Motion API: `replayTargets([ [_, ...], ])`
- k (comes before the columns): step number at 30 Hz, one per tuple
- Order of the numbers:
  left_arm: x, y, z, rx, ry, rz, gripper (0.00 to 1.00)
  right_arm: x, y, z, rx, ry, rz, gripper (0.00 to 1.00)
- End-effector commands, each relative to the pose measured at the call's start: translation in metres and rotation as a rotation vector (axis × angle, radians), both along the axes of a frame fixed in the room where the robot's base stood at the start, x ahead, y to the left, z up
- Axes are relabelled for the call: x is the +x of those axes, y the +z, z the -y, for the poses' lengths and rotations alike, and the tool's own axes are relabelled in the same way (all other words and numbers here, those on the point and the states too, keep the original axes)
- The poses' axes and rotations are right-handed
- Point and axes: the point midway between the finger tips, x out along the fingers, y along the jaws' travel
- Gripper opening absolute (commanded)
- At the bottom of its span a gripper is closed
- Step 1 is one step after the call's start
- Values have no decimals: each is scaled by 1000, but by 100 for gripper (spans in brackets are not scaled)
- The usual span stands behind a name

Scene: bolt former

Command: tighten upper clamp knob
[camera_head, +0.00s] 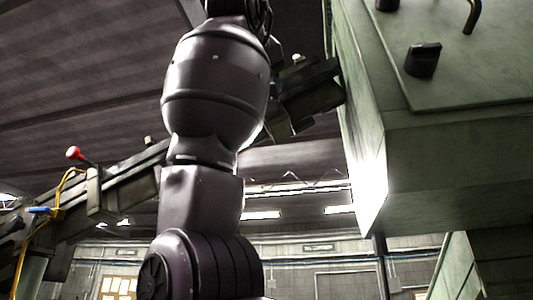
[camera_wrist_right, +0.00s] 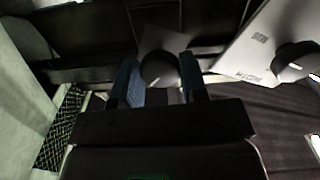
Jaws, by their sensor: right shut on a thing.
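In the right wrist view my right gripper (camera_wrist_right: 160,80) has its two blue-padded fingers on either side of a round dark knob (camera_wrist_right: 160,67). The fingers are shut on this knob, which I take to be the upper clamp knob. A pale plate shows just behind it. The finger bodies and the dark lighting hide the knob's lower part. In the head view one of my arms stands upright across the middle, and neither gripper can be made out there. My left gripper is not in view.
A second dark knob (camera_wrist_right: 293,62) sits by a pale panel (camera_wrist_right: 255,45) at the right of the wrist view. In the head view a large green machine housing (camera_head: 450,150) fills the right. A rail (camera_head: 120,180) with a red ball knob (camera_head: 74,153) runs at the left.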

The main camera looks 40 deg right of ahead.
Motion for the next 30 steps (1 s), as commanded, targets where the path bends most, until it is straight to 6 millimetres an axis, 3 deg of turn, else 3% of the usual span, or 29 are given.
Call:
replayTargets([
  [12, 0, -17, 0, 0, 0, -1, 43, 0, -1, 1, -261, -2, -307, 2],
  [22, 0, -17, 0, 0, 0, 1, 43, 0, 0, 0, -305, 1, -358, 2],
  [23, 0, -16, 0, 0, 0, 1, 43, 0, 0, 0, -304, 1, -357, 43],
  [28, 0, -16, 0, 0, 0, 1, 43, 0, 0, 0, -303, 1, -356, 69],
  [30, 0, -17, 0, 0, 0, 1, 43, 0, 0, 0, -303, 1, -356, 72],
])
